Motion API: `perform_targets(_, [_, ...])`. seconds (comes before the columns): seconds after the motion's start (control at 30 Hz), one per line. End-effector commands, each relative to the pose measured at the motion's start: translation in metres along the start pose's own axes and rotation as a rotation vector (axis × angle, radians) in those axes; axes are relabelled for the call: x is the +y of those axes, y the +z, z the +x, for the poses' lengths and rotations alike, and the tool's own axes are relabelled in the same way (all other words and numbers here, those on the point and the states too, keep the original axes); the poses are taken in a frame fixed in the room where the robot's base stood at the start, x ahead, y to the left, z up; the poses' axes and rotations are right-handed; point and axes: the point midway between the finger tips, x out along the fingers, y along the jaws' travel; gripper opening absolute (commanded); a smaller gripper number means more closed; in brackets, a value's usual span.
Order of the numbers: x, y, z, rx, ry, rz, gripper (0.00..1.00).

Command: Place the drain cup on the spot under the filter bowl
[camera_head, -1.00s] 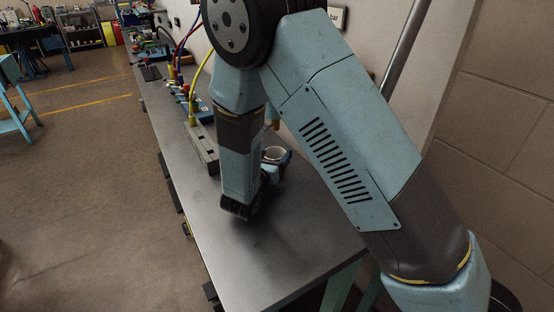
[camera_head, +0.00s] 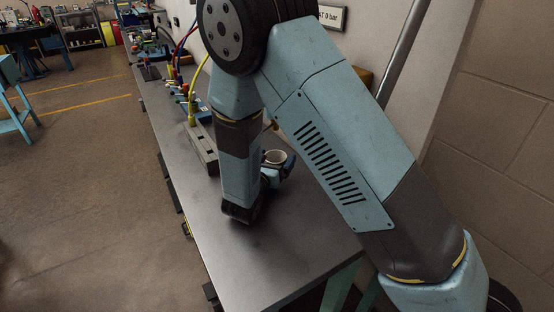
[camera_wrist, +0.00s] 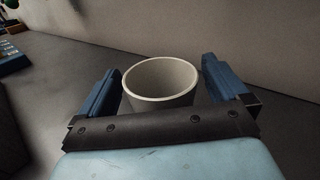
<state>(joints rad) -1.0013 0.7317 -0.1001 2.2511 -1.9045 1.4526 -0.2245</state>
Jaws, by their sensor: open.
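The drain cup, a pale, open-topped round cup (camera_wrist: 160,82), stands upright between my gripper's two blue fingers in the wrist view. My gripper (camera_wrist: 163,85) is open, with a finger on each side of the cup and narrow gaps visible. The cup's lower front is hidden by my gripper's dark front bar. In the head view the cup (camera_head: 275,157) shows just right of my forearm, over the grey bench, with my gripper (camera_head: 278,168) low around it. I cannot make out the filter bowl or the spot under it; my arm covers part of that area.
The long grey bench (camera_head: 275,260) is clear at its near end. A grey slotted block (camera_head: 202,148) and fittings with red, blue and yellow hoses (camera_head: 198,78) stand farther along it. A wall runs along the bench's right side.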

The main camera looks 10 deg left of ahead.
Motion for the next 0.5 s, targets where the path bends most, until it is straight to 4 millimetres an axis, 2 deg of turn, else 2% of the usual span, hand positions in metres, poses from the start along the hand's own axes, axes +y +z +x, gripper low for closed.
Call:
perform_targets(0.17, [0.001,0.000,-0.023,0.001,0.004,0.000,1.00])
perform_targets(0.5, [0.001,0.000,-0.087,0.001,0.005,0.000,1.00])
